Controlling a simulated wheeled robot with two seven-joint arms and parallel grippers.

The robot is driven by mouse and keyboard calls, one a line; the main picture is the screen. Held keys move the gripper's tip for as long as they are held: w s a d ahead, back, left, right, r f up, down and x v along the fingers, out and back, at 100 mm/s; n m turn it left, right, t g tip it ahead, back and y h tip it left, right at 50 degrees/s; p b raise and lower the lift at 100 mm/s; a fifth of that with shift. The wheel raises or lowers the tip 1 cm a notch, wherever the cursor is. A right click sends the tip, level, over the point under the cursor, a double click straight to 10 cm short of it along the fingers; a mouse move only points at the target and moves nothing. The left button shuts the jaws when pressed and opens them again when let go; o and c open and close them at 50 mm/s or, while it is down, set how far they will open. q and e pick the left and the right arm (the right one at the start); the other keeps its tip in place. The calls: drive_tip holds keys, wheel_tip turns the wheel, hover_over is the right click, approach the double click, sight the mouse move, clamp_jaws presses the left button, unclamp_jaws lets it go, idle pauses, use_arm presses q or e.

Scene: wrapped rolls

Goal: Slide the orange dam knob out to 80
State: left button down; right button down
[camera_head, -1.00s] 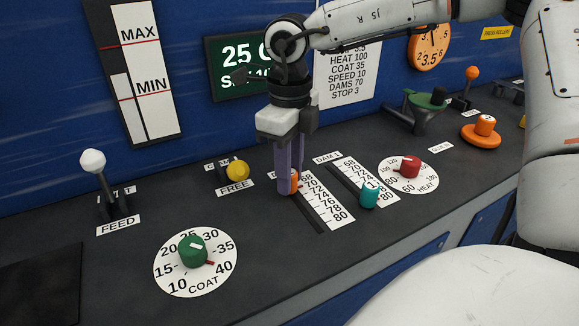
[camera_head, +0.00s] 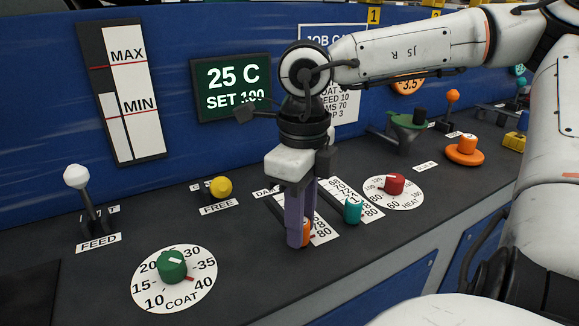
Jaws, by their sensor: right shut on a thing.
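The orange dam knob (camera_head: 307,234) sits near the front end of its slot, beside the 80 mark of its white scale (camera_head: 322,231). My right gripper (camera_head: 300,240) points down and is shut on the orange knob; its purple fingers hide much of the knob and of the slot. The exact reading is hard to tell behind the fingers. My left gripper is not in view.
A green coat dial (camera_head: 172,266), a yellow knob (camera_head: 221,187) and a white-topped feed lever (camera_head: 77,177) stand to the left.

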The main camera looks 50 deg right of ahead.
drive_tip(key=shift+s, duration=0.2)
drive_tip(key=c, duration=1.5)
unclamp_jaws()
drive_tip(key=shift+s+a, duration=0.1)
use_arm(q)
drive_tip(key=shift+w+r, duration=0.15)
use_arm(e)
drive_tip(key=shift+o, duration=0.2)
drive_tip(key=shift+r, duration=0.2)
wheel_tip(320, 180, up, 9)
drive_tip(key=shift+r+p, duration=0.15)
drive_tip(key=shift+p, duration=0.55)
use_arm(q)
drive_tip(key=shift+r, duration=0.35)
use_arm(e)
drive_tip(key=shift+r, duration=0.35)
